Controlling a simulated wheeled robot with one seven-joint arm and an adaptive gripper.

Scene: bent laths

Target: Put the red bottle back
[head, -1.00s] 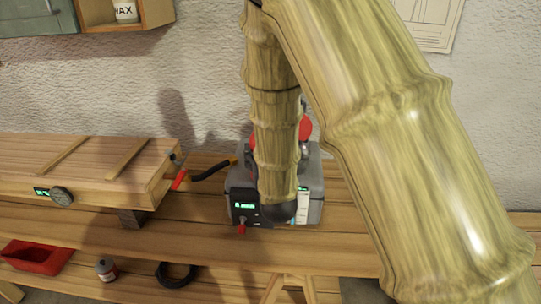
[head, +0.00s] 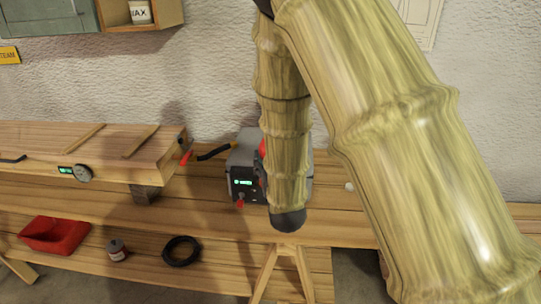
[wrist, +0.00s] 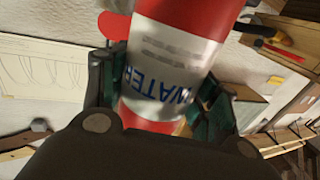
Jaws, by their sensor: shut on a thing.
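The red bottle (wrist: 175,62) has a white band lettered "WATER" and fills the middle of the wrist view, tilted. My gripper (wrist: 160,97) is shut on it, with a dark green pad on each side of the bottle. In the head view my arm hides the gripper and most of what is behind it. A bit of red shows at the arm's left edge there; I cannot tell whether it is the bottle. The grey boiler unit (head: 243,158) with a green display stands on the bench, partly behind my arm.
A long wooden box (head: 110,150) with a dial lies on the bench at left. A black hose (head: 214,152) reaches toward the boiler unit. On the lower shelf are a red tray (head: 55,235), a small can (head: 117,250) and a black ring (head: 181,250). The bench (head: 340,205) has bare wood right of the boiler.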

